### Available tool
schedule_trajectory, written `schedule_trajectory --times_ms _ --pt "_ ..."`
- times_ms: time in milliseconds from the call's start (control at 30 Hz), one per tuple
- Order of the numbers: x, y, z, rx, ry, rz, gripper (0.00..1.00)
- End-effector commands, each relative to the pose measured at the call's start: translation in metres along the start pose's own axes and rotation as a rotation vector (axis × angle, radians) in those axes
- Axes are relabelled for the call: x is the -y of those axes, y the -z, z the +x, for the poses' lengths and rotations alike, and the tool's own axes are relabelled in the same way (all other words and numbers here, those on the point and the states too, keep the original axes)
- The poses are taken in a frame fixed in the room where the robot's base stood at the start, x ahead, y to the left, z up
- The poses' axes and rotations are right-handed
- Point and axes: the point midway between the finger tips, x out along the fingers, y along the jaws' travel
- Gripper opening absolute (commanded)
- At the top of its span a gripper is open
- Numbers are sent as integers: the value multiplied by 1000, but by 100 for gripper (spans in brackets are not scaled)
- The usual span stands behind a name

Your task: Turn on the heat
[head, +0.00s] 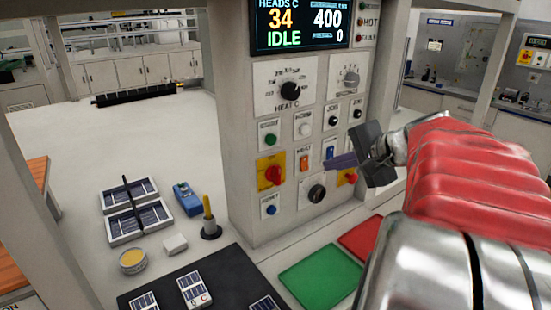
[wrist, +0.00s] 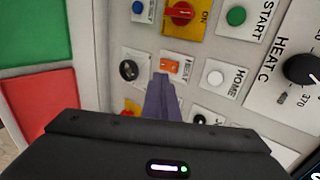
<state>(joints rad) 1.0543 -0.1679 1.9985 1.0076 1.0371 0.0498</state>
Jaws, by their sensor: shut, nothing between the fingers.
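The orange HEAT switch (head: 304,160) sits on a white plate on the front of the control column, and it also shows in the wrist view (wrist: 174,67). My gripper (head: 331,163) is shut and empty, with its purple fingers pointing at the panel just right of the HEAT switch. In the wrist view the fingertips (wrist: 161,78) appear just below the switch plate; I cannot tell whether they touch the panel. The black HEAT C dial (head: 291,90) is above. The display (head: 300,25) reads HEADS C 34, 400, IDLE and 0.
Nearby are a red rotary switch on yellow (head: 271,174), a green START button (head: 270,139), a white HOME button (wrist: 215,78) and a black knob (head: 317,193). Green (head: 315,272) and red (head: 361,237) mats lie below. Cell trays (head: 123,229) and a blue tool (head: 187,199) lie left.

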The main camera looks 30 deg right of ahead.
Motion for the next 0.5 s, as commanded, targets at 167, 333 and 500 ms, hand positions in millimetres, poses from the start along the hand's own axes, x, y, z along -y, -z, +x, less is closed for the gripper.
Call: schedule_trajectory --times_ms 167,333,500 --pt "1 1 -32 -4 2 0 0" --pt "0 1 -52 -2 0 1 0" --pt "0 0 -62 -1 0 0 0"
